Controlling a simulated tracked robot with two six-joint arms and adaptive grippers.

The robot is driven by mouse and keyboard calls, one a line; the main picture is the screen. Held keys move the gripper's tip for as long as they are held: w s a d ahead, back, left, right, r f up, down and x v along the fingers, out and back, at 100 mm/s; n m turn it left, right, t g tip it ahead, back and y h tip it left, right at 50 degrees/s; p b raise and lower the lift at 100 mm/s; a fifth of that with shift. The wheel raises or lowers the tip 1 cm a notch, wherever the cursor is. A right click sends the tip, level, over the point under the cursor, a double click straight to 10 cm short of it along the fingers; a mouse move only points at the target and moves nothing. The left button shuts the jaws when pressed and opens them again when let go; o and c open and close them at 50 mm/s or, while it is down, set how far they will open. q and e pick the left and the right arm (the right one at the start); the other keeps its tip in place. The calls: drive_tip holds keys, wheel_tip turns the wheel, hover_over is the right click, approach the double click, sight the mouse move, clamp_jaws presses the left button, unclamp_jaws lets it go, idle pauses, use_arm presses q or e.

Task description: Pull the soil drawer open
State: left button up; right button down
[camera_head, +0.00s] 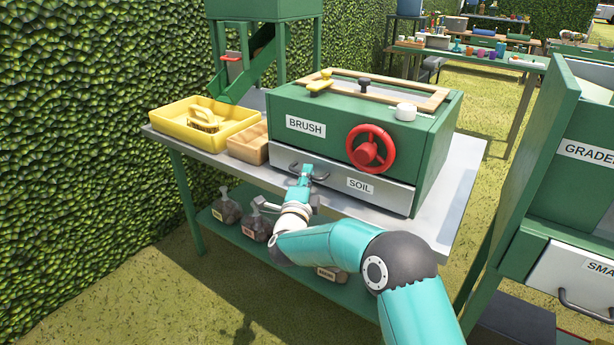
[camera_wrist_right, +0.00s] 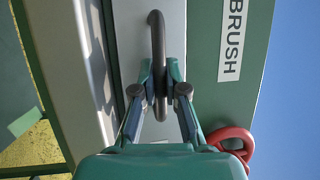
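The soil drawer (camera_head: 345,181) is a light grey front with a SOIL label, low in the green box marked BRUSH. Its front looks flush with the box. The drawer's dark bar handle (camera_head: 320,176) is partly hidden by my right gripper (camera_head: 306,172) in the head view. In the right wrist view, the handle (camera_wrist_right: 157,40) runs between the two fingers of my right gripper (camera_wrist_right: 160,75). The fingers lie close against both sides of it and look shut on it. My left gripper is not in view.
A red handwheel (camera_head: 370,148) sticks out above the drawer. A yellow tray (camera_head: 206,125) with a brush and a wooden box (camera_head: 248,142) stand left on the grey table (camera_head: 445,215). Labelled bags (camera_head: 226,210) sit on the lower shelf. A green grader cabinet (camera_head: 560,210) stands at right.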

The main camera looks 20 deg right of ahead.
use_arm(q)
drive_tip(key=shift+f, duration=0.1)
use_arm(e)
drive_tip(key=shift+a+f, duration=0.15)
drive_tip(key=shift+f, duration=0.05)
